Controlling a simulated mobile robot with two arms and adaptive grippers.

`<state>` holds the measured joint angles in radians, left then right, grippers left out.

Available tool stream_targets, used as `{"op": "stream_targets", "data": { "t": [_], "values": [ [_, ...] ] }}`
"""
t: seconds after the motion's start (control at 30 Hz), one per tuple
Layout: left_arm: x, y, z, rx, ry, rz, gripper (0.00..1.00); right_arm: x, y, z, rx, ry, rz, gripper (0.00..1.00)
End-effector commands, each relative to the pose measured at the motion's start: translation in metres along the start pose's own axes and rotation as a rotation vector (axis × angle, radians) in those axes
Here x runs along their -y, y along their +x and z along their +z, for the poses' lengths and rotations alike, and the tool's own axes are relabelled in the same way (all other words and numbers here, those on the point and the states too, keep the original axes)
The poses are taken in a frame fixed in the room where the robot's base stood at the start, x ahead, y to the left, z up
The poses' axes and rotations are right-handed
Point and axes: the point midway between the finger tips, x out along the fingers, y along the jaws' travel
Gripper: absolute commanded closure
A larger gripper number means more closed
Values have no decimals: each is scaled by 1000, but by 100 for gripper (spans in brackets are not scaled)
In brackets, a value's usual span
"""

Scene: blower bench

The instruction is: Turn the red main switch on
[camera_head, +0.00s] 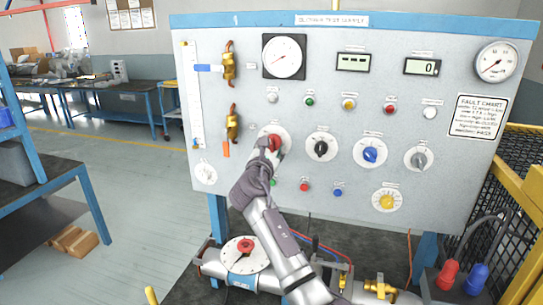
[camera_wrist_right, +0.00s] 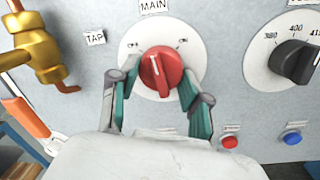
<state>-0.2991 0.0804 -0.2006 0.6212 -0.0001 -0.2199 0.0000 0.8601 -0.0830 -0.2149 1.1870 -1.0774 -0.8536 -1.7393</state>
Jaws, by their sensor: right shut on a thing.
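The red main switch (camera_wrist_right: 160,72) is a round-based red knob on a white dial (camera_wrist_right: 188,40), under a label reading MAIN. In the wrist view its white mark points up, leaning slightly left, between two small dial markings too blurred to read surely. My right gripper (camera_wrist_right: 158,84) has its fingers at both sides of the red knob and is shut on it. In the head view the knob (camera_head: 271,141) shows at the tip of my right gripper (camera_head: 272,149), which partly covers the dial. My left gripper is not in view.
A black knob (camera_head: 321,147), a blue knob (camera_head: 370,154) and a grey knob (camera_head: 418,160) sit to the right on the same panel (camera_head: 230,180). Brass valves (camera_head: 229,66) are at upper left. Small red (camera_head: 304,187) and blue buttons (camera_head: 337,192) lie below.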

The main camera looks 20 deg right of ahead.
Motion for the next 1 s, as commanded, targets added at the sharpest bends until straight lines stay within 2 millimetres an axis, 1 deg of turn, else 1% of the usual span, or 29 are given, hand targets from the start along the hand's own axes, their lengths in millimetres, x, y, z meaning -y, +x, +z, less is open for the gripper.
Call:
{"op": "stream_targets", "data": {
  "t": [0.03,0.6,0.8,1.0],
  "values": [
    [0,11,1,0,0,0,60,2,0,-5,4,43,-2,88],
    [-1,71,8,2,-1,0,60,-1,0,-6,50,578,-13,88],
    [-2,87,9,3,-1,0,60,-2,0,-5,64,734,-16,88],
    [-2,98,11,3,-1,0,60,-3,0,-4,73,846,-19,88]
  ]
}}
